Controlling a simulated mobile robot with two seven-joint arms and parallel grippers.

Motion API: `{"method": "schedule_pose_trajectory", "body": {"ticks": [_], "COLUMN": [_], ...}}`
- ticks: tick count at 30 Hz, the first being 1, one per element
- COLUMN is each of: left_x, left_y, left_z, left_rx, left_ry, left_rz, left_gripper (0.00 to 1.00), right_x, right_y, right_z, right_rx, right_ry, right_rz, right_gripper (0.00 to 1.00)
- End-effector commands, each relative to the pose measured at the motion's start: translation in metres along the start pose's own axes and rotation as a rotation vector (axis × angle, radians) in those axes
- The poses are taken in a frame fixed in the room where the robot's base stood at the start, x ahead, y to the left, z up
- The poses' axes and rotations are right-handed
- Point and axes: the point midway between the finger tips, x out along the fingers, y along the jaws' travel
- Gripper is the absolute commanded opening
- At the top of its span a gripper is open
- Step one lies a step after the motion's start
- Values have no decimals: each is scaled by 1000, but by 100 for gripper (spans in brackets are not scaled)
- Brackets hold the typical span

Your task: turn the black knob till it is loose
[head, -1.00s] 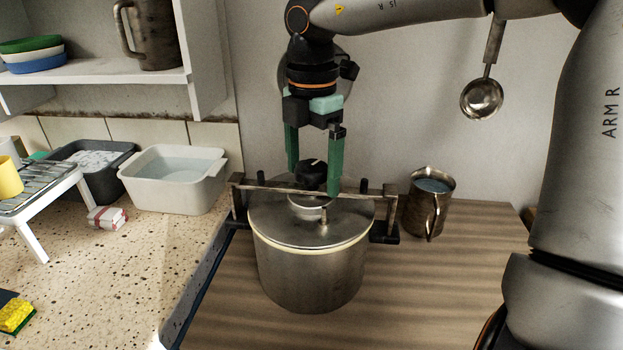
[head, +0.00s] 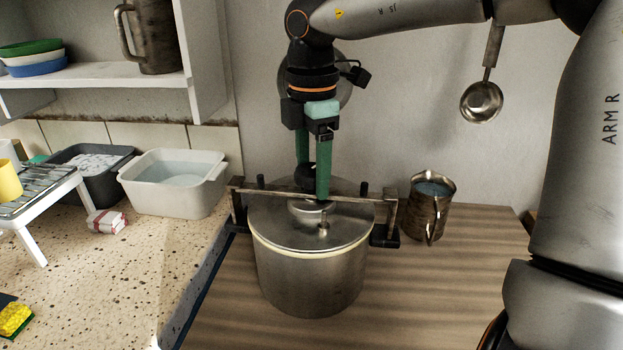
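The black knob (head: 304,174) is at the top centre of a steel pot (head: 310,275) with a flat lid, above a metal crossbar (head: 275,191). My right gripper (head: 313,178) comes down from above with its two green fingers on either side of the knob, and appears closed on it. The near finger covers the knob's right part. The far fingertip is hidden behind the knob. A small peg (head: 323,226) stands on the front of the lid. My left gripper is not in view.
A metal jug (head: 430,210) with liquid stands right of the pot, near the bracket. A white basin (head: 178,185) of water and a dark tray sit at left. A ladle (head: 482,101) hangs on the back wall. The wooden top in front right is clear.

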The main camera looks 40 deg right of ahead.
Motion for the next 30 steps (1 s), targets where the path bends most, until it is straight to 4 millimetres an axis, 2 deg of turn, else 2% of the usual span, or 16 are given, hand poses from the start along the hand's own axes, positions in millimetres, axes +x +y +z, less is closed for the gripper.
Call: {"method": "schedule_pose_trajectory", "body": {"ticks": [1, 5, 6, 10, 19, 28, 29, 30], "left_x": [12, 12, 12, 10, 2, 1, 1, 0], "left_y": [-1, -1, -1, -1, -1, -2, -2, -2], "left_z": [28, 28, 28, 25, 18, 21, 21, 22], "left_rx": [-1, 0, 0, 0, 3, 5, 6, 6], "left_ry": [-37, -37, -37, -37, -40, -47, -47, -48], "left_rz": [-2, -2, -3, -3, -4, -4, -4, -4], "left_gripper": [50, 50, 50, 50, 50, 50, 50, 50], "right_x": [4, 3, 3, 2, 2, 3, 3, 3], "right_y": [1, 1, 1, 1, 1, 1, 1, 1], "right_z": [0, 0, 0, 0, 0, 0, 0, 0], "right_rx": [0, 0, -1, -69, -461, -514, -514, -514], "right_ry": [0, 0, 0, 1, 1, 0, 0, 0], "right_rz": [3, 4, 4, 4, 5, 6, 6, 6], "right_gripper": [56, 42, 40, 40, 40, 40, 70, 75]}}
